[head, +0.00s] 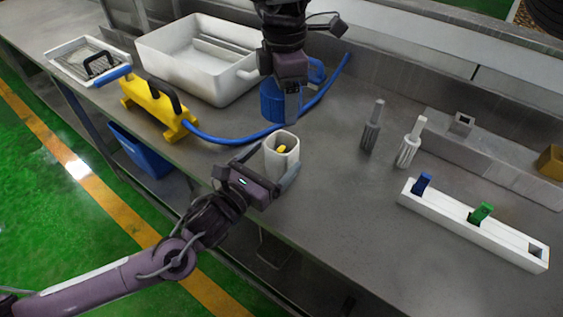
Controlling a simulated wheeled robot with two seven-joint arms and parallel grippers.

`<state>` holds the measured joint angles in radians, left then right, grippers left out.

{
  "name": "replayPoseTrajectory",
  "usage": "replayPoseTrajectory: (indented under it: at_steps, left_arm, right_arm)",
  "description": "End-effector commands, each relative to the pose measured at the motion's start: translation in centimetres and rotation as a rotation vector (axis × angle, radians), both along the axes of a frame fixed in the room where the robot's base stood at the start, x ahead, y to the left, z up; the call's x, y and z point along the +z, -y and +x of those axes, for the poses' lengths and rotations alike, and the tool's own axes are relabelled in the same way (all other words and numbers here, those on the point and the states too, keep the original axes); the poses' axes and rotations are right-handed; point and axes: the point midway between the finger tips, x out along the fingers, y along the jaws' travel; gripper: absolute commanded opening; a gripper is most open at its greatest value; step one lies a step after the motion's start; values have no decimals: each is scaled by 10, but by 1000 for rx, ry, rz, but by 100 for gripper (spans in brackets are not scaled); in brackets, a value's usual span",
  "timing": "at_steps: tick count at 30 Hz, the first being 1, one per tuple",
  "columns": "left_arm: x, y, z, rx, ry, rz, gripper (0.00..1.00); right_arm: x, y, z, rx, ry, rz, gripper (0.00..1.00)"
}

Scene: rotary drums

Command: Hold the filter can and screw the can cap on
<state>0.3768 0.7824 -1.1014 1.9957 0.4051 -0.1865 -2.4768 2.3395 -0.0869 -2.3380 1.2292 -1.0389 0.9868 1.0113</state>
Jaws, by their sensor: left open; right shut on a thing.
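The white filter can (290,158) stands upright on the grey bench, open at the top, with something yellow inside it. My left gripper (271,165) is at the can with its fingers open on either side of it; whether they touch it is hard to tell. My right gripper (282,90) comes down from the top and is shut on a ribbed blue piece, which looks like the can cap (270,104). The cap is behind and above the can, apart from it. The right gripper's far finger is hidden.
A white tub (165,62) and a yellow block with black handles (150,108) stand at the left. A blue hose (225,139) runs behind the can. The front bench is clear.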

Motion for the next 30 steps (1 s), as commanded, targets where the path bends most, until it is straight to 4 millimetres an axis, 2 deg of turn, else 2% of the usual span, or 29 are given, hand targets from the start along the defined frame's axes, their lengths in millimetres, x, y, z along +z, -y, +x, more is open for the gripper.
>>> replayPoseTrajectory:
  at_steps: [3, 9, 20, 30]
  left_arm:
    - [1, 12, 15, 0, 1, -2, 87]
    - [1, 21, 29, 0, 1, -1, 87]
    - [0, 23, 30, -1, 0, 0, 86]
    - [0, 22, 30, 0, 0, 0, 41]
  right_arm:
    - [0, 0, 0, 0, 0, 0, 47]
    - [0, 0, 0, 0, 0, 0, 47]
    - [0, 0, 0, 0, 0, 0, 47]
    - [0, 0, 0, 0, 0, 0, 47]
